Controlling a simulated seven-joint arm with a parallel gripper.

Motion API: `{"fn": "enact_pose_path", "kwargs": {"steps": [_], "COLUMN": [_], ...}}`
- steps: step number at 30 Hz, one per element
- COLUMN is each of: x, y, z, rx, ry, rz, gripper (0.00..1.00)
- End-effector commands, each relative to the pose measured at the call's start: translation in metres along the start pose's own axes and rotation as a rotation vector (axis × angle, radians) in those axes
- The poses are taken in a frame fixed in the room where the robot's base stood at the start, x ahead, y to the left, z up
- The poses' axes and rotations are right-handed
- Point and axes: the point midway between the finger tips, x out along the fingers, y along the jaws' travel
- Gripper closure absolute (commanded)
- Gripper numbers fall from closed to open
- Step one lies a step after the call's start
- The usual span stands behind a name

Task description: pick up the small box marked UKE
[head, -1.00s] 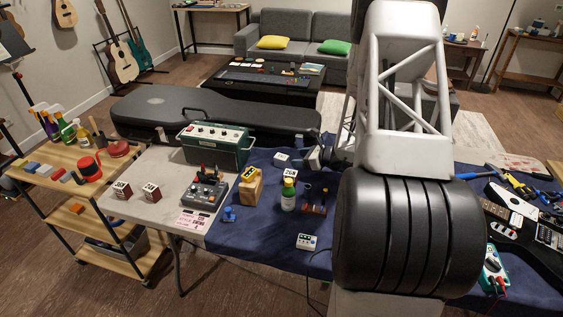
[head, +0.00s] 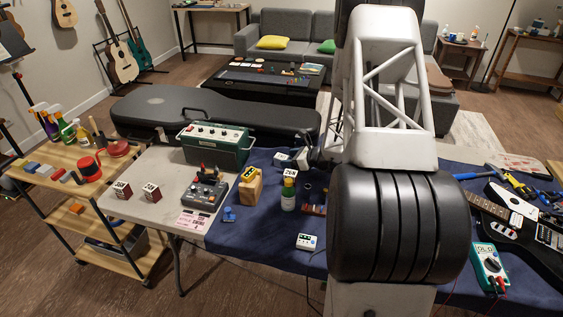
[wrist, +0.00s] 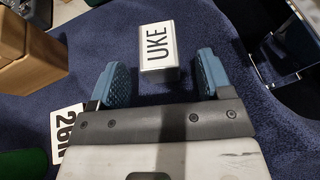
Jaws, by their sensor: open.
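The small white box marked UKE (wrist: 157,47) sits on the blue cloth in the wrist view, its black letters readable. My gripper (wrist: 161,62) is open, with one blue ribbed finger on each side of the box's near part in the picture. Gaps show between the box and both fingers, and nothing is held. I cannot tell how far the fingertips are above the cloth.
A wooden block (wrist: 35,45) stands at the upper left. In the head view, a green-capped bottle (head: 288,195) stands nearer, and a green amplifier (head: 216,146) stands left. A guitar (head: 520,220) lies far right.

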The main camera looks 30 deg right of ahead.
Motion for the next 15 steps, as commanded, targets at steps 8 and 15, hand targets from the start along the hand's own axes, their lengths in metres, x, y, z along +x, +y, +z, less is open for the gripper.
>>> {"fn": "enact_pose_path", "kwargs": {"steps": [8, 15], "x": [0.023, 0.024], "y": [0.000, 0.000], "z": [0.000, 0.000], "rx": [0.000, 0.000], "ry": [-0.001, 0.000], "rz": [0.001, 0.000], "gripper": [0.28, 0.28]}}
